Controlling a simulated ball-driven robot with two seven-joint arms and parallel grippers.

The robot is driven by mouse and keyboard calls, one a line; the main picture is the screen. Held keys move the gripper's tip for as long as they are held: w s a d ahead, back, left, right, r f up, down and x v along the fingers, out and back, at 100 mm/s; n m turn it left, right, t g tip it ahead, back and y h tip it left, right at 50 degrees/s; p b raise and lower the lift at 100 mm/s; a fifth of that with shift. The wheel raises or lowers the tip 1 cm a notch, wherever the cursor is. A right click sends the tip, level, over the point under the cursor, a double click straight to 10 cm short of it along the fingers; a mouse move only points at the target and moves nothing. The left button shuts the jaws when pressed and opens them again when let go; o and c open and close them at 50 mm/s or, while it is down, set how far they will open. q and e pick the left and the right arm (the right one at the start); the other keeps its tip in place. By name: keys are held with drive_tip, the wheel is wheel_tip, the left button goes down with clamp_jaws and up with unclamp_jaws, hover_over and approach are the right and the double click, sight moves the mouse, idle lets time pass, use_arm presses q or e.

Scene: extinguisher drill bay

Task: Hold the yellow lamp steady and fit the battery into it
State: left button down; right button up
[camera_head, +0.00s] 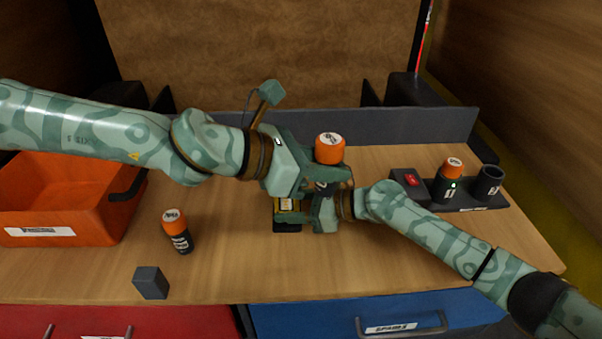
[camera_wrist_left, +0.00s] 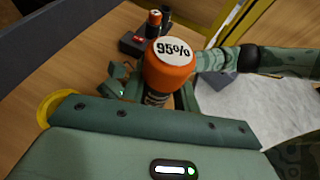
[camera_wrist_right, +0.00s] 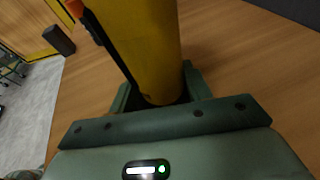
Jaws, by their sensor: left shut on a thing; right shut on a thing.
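My left gripper (camera_head: 326,178) is shut on a battery with an orange cap (camera_head: 330,149). In the left wrist view the cap (camera_wrist_left: 168,62) reads 95% and the dark body goes down between the fingers. My right gripper (camera_head: 296,212) is shut on the yellow lamp (camera_wrist_right: 146,45), a yellow cylinder with a black strip in the right wrist view. In the head view my grippers hide most of the lamp. A yellow rim (camera_wrist_left: 50,108) shows at the left of the left wrist view, apart from the battery. The lamp's opening is hidden.
A second orange-capped battery (camera_head: 177,232) stands front left, near a dark block (camera_head: 150,283). An orange bin (camera_head: 60,215) is at the left. At the right, a charger holds a battery (camera_head: 453,168) beside an empty socket (camera_head: 489,182) and a red switch (camera_head: 410,180). The front middle is clear.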

use_arm(q)
drive_tip(key=w+a+r, duration=0.2)
drive_tip(key=w+a, duration=0.4)
drive_tip(key=w, duration=0.3)
drive_tip(key=shift+w+a+r+n+t, duration=0.15)
drive_tip(key=shift+a+r+n+t, duration=0.05)
drive_tip(key=shift+n+t, duration=0.1)
drive_tip(key=shift+a+f, duration=0.1)
drive_tip(key=shift+f, duration=2.3)
idle(1.9)
drive_tip(key=shift+r, duration=0.35)
idle(1.3)
drive_tip(key=c, duration=1)
unclamp_jaws()
drive_tip(key=shift+o, duration=0.2)
